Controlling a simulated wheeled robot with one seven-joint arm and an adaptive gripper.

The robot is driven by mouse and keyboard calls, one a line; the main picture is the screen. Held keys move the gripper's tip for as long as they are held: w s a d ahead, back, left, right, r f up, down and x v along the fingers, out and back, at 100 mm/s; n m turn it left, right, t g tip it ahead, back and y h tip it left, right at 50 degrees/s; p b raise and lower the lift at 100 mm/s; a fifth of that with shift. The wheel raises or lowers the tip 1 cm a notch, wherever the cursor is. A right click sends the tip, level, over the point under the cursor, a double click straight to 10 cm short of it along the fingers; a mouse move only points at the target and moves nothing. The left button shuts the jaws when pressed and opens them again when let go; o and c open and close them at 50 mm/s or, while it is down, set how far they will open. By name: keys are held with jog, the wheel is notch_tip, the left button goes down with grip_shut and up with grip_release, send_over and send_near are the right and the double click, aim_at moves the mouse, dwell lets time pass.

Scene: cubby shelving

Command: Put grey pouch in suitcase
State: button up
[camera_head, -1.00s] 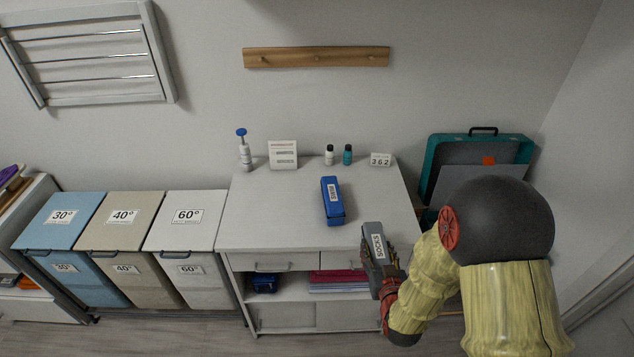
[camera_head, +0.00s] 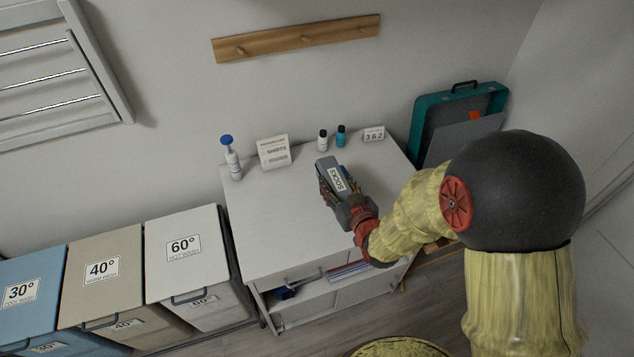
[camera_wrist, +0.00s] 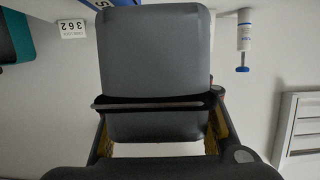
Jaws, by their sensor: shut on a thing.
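The grey pouch (camera_head: 327,168) has a white SOCKS label and is held above the cabinet top. My gripper (camera_head: 340,190) is shut on it. In the wrist view the grey pouch (camera_wrist: 155,60) fills the middle, between the two fingers (camera_wrist: 158,125). The teal suitcase (camera_head: 422,112) stands open at the right of the cabinet, against the wall. My arm hides its lower part. A teal piece, probably the suitcase (camera_wrist: 14,38), shows at the wrist view's upper left.
A blue item (camera_wrist: 108,4) shows behind the pouch. Laundry bins (camera_head: 130,245) stand at left.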

aim_at(318, 174)
jog(key=w+a+f, duration=0.1)
jog(key=w, duration=0.1)
jog(key=w+a+f+b, duration=0.1)
jog(key=w+a+f, duration=0.1)
jog(key=w, duration=0.1)
jog(key=w+a+f, duration=0.1)
jog(key=w, duration=0.1)
jog(key=shift+w+a+f, duration=0.2)
jog(key=shift+w+a, duration=0.05)
jog(key=shift+a, duration=0.1)
jog(key=w+f, duration=0.1)
jog(key=w+a+f, duration=0.1)
jog(key=f, duration=0.1)
jog(key=w+a+f+b, duration=0.1)
jog(key=shift+w+f, duration=0.15)
jog(key=shift+f, duration=0.15)
jog(key=shift+w+a+f+b, duration=0.15)
jog(key=shift+f+b, duration=0.35)
jog(key=shift+f, duration=1.3)
jog(key=shift+w+f, duration=0.1)
jog(key=shift+f, duration=0.1)
jog(key=o, duration=1.3)
jog(key=shift+o, duration=0.3)
jog(key=shift+r, duration=0.25)
jog(key=p+v, duration=0.1)
jog(key=v, duration=1.1)
